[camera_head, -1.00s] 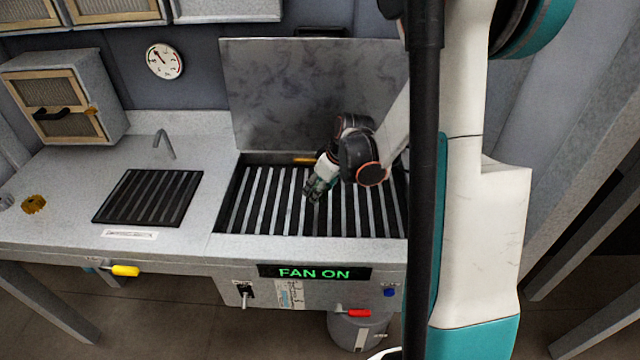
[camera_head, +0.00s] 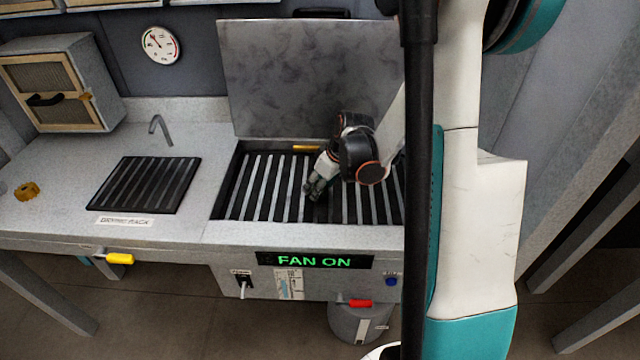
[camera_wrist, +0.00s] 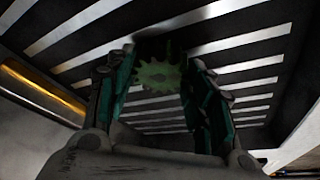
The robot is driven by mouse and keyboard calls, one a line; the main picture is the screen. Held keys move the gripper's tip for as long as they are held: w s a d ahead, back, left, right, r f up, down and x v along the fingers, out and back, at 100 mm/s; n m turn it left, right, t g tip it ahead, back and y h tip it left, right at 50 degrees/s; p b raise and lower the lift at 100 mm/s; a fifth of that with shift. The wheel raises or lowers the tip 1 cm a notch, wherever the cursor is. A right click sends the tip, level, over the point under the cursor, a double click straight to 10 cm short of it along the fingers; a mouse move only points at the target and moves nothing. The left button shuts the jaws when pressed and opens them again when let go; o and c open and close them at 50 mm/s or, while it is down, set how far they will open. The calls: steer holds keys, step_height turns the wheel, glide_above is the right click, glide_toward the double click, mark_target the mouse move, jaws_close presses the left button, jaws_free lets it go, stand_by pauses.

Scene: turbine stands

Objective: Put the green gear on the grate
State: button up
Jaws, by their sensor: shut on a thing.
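The green gear (camera_wrist: 158,76) shows between my fingers in the wrist view, toothed and dark green in the shade. My gripper (camera_wrist: 155,85) is shut on it. In the head view my gripper (camera_head: 316,190) points down over the middle of the grate (camera_head: 250,190), and the gear cannot be made out clearly there. The grate has pale bars over a dark basin with a raised lid behind. Its bars (camera_wrist: 235,31) fill the background of the wrist view. I cannot tell whether the gear touches the bars.
A yellow bar (camera_head: 307,148) lies along the basin's back edge. A dark slatted drying rack (camera_head: 145,184) is on the counter to the left, with a small tap (camera_head: 160,130) behind it. A brown-yellow part (camera_head: 27,191) lies at far left. A sign (camera_head: 314,261) reads FAN ON.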

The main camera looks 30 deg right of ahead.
mark_target(327, 199)
steer(key=shift+f, duration=0.25)
steer(key=o, duration=1.6)
steer(key=shift+o, duration=0.8)
steer(key=shift+r, duration=0.15)
steer(key=p+v, duration=0.4)
steer(key=v, duration=0.2)
steer(key=shift+s+r, duration=0.2)
steer(key=shift+r, duration=0.15)
